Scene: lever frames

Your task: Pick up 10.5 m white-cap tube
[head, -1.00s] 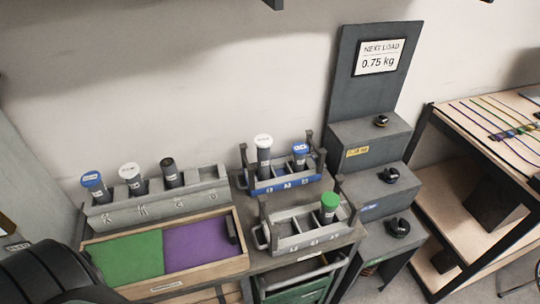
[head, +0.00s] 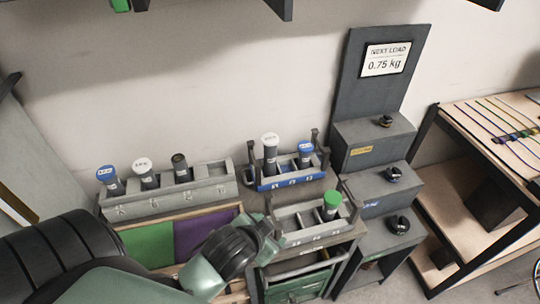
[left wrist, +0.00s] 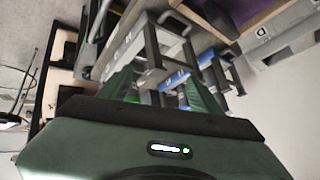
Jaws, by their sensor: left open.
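Two white-cap tubes show in the head view: one (head: 145,178) stands in the long grey rack at left, between a blue-cap tube (head: 114,183) and a dark-topped tube (head: 181,170). The other (head: 270,158) stands in the blue-fronted rack (head: 292,181), left of a blue-cap tube (head: 304,156). The cap writing is too small to read, so I cannot tell which is 10.5 m. My left gripper (head: 266,228) is open, near the front grey rack's left end, short of both tubes. Its green fingers show in the left wrist view (left wrist: 163,92). My right gripper is out of view.
A green-cap tube (head: 330,204) stands in the front grey rack (head: 298,232). A wooden tray (head: 184,212) with green and purple areas lies before the long grey rack (head: 212,186). A stepped grey stand (head: 372,150) with black knobs rises at right.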

